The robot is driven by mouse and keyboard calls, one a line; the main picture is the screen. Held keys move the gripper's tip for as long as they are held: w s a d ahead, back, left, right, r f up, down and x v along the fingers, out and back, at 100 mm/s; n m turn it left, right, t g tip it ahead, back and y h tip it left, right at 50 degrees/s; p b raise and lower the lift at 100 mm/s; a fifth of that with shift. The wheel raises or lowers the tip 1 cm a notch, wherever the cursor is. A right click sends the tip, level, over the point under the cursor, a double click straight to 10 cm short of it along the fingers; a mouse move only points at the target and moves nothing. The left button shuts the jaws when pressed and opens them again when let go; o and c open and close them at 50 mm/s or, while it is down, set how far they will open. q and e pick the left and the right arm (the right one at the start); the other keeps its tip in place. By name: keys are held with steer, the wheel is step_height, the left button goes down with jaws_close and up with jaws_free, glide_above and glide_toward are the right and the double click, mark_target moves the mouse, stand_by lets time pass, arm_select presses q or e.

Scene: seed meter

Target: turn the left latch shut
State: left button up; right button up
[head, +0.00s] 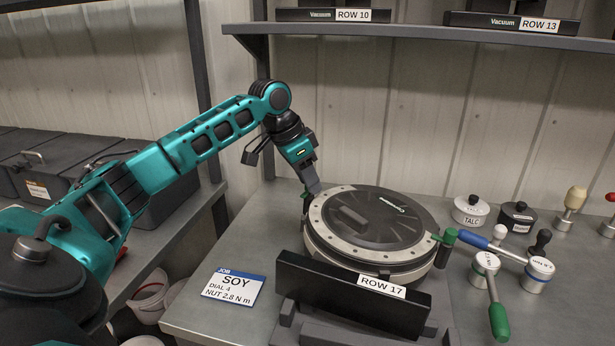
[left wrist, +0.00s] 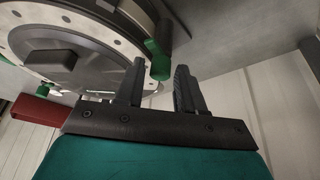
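The seed meter (head: 375,225) is a round unit with a dark lid and a pale, bolt-dotted rim, lying on the bench. Its left latch (head: 306,196) has a green handle at the left edge, partly hidden by my left gripper (head: 313,187). In the left wrist view, the two dark fingers (left wrist: 160,82) stand apart, and the green latch handle (left wrist: 158,60) shows at the gap between them, nearer the left finger. I cannot tell whether it touches. A second green latch (head: 445,237) is at the meter's right edge. My right gripper is out of view.
A black ROW 17 block (head: 350,297) stands in front of the meter. A SOY job card (head: 233,287) lies at the bench's left front. TALC (head: 470,210) and dark pots, plus several coloured-handled tools, stand to the right. A shelf (head: 420,36) runs overhead.

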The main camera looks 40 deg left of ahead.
arm_select(q)
jaws_close()
stand_by(0.3)
steer(key=n, duration=0.1)
steer(key=n+y, duration=0.1)
steer(key=n, duration=0.1)
steer(key=n+y, duration=0.1)
steer(key=shift+d+n, duration=0.25)
steer(key=shift+n, duration=0.05)
steer(key=n+y, duration=0.2)
steer(key=n, duration=0.2)
steer(key=shift+d+n, duration=0.15)
steer(key=shift+n, duration=0.15)
steer(key=n, duration=0.1)
steer(key=n+y, duration=0.1)
steer(key=n, duration=0.1)
steer(key=shift+w+d+n+g+y, duration=0.1)
steer(key=shift+n+g+y, duration=0.2)
steer(key=shift+g, duration=0.1)
steer(key=n+g, duration=0.1)
steer(key=n, duration=0.1)
steer(key=n+y, duration=0.1)
steer(key=n, duration=0.1)
steer(key=shift+w+n+g, duration=0.1)
steer(key=shift+n+g, duration=0.3)
steer(key=shift+y, duration=0.3)
